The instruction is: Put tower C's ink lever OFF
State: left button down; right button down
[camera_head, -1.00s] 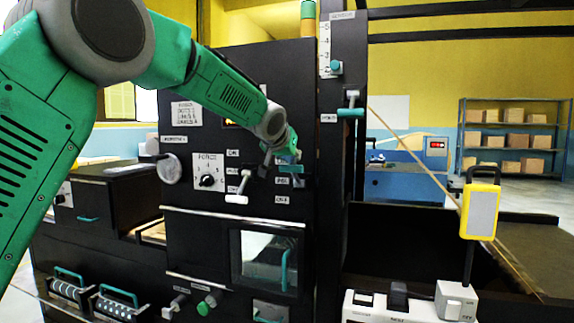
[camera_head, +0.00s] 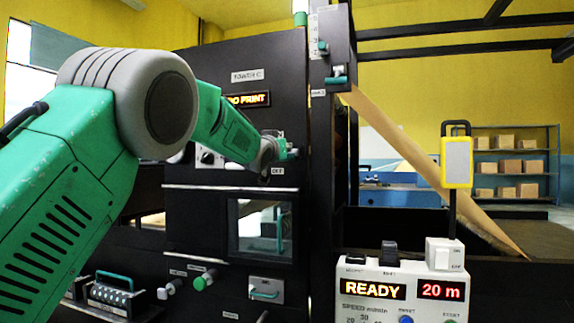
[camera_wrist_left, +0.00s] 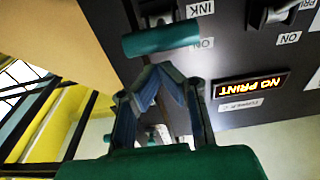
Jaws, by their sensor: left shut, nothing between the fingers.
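Tower C is the black panel with a "TOWER C" sign (camera_head: 247,76) and a lit display (camera_head: 248,99) in the head view. In the left wrist view, upside down, the ink lever's teal handle (camera_wrist_left: 160,38) shows near the INK label (camera_wrist_left: 200,8) and an ON label (camera_wrist_left: 200,43). My left gripper (camera_wrist_left: 157,75) is shut and empty, its fingertips close to the handle; I cannot tell whether they touch. In the head view this gripper (camera_head: 280,151) is at the panel above the OFF label (camera_head: 277,170), and largely hides the lever. My right gripper is not in view.
Another lever (camera_wrist_left: 268,15) stands beside the ink lever in the wrist view. In the head view, a windowed door (camera_head: 262,228) is below, a black post (camera_head: 322,170) is close on the right, and a console (camera_head: 400,285) with READY and 20 m displays is in front.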

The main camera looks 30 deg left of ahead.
pick_arm(q)
notch_tip(320, 180, down, 8)
jog(key=w+a+t+y+b, duration=0.1)
jog(key=t+b, duration=0.4)
jog(key=b, duration=0.5)
jog(key=shift+w+r+t+y, duration=0.2)
jog(key=shift+t+y, duration=0.2)
jog(key=shift+f, duration=0.2)
